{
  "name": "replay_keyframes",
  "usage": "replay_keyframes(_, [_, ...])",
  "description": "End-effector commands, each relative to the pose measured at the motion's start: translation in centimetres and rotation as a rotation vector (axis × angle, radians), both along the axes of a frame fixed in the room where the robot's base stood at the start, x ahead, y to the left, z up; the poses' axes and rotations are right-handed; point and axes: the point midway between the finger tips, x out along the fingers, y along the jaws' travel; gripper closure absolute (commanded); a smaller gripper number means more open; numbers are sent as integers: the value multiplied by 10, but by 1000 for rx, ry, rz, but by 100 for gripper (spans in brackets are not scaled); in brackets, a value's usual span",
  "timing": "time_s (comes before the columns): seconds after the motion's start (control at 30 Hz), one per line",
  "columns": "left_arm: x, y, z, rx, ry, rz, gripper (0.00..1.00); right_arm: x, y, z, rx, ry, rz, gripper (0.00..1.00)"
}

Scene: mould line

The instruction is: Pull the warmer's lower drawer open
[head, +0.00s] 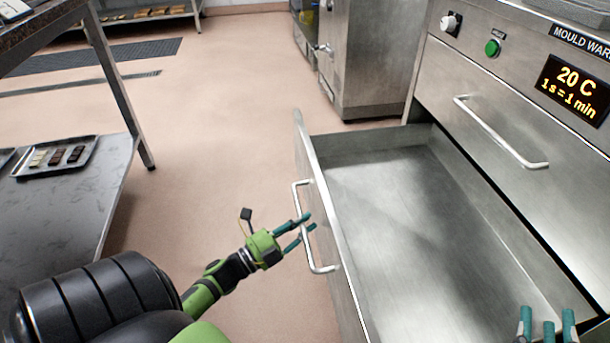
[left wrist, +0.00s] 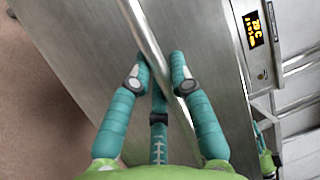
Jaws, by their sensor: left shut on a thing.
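The warmer's lower drawer (head: 400,200) is pulled far out, and its bare steel inside shows in the head view. Its bar handle (head: 306,252) is on the front panel. My left gripper (head: 303,228) is shut on this handle from the outer side. In the left wrist view the teal fingers (left wrist: 160,75) lie on both sides of the handle bar (left wrist: 143,35). My right gripper (head: 547,322) is at the bottom right of the head view, over the drawer's near end, with its fingers apart and nothing seen between them.
The upper drawer, with its own handle (head: 500,135), is shut below the warmer's panel and lit display (head: 575,88). A steel cabinet (head: 378,60) stands behind. At left, a table's lower shelf (head: 70,200) holds a tray of bars (head: 58,157). The floor between is clear.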

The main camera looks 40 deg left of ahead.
Motion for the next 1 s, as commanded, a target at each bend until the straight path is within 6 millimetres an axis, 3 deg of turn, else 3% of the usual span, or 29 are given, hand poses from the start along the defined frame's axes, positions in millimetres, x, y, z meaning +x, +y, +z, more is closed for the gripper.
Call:
replay_keyframes(0.07, [-2,4,-1,3,4,6,100,0,0,0,0,-1,0,60])
replay_keyframes(0.1, [-2,4,-1,3,4,6,68,0,0,0,0,-1,0,60])
replay_keyframes(0.53, [-9,4,-3,1,6,4,68,0,0,0,1,0,1,60])
replay_keyframes(1.0, [-96,29,-19,2,7,8,68,0,0,0,1,-1,0,60])
